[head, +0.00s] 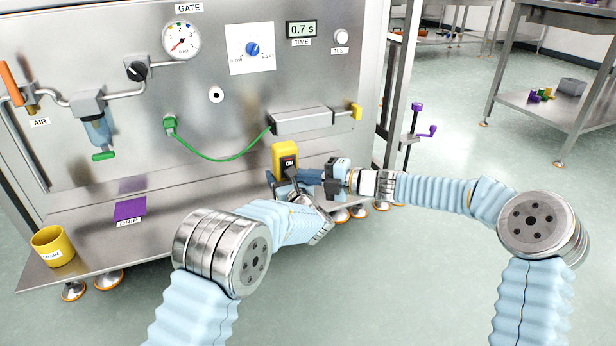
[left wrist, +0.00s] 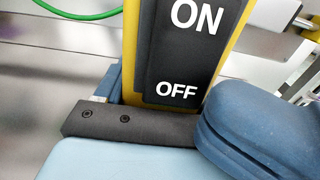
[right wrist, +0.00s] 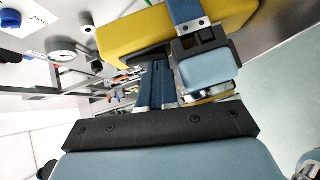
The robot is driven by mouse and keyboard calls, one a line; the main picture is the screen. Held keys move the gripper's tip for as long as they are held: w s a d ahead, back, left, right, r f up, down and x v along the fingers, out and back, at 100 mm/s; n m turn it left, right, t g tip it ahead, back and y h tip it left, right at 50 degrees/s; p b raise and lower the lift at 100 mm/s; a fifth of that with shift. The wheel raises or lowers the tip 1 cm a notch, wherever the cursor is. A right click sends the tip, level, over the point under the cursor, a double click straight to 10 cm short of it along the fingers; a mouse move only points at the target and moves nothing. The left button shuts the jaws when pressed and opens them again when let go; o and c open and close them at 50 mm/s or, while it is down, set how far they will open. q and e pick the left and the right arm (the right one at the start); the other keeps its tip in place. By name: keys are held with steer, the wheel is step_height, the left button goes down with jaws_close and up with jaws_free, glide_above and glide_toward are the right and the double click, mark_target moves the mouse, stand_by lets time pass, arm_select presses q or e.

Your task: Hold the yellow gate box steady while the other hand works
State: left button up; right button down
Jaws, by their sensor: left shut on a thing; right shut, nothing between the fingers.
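The yellow gate box (head: 284,152) stands upright near the right end of the steel shelf, with a black ON/OFF rocker on its front. In the left wrist view the rocker (left wrist: 184,50) shows ON above OFF. My left gripper (head: 287,185) is shut on the lower part of the box, a finger on each side. My right gripper (head: 312,176) is shut and empty, its fingertips close to the rocker's right side. I cannot tell whether they touch it. In the right wrist view the yellow box (right wrist: 140,35) lies just beyond the blue fingers.
A steel panel behind carries a pressure gauge (head: 181,41), a blue dial (head: 252,49) and a 0.7 s display (head: 301,29). A green hose (head: 222,158) hangs above the shelf. A purple pad (head: 130,208) and a yellow cup (head: 53,246) are at the left.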

steer(key=shift+w+a+f+n+y, duration=0.15)
steer(key=shift+w+f+n+y, duration=0.2)
steer(key=shift+n+y, duration=0.2)
steer(key=shift+r, duration=0.1)
steer(key=v, duration=1.2)
arm_select(q)
steer(key=o, duration=1.3)
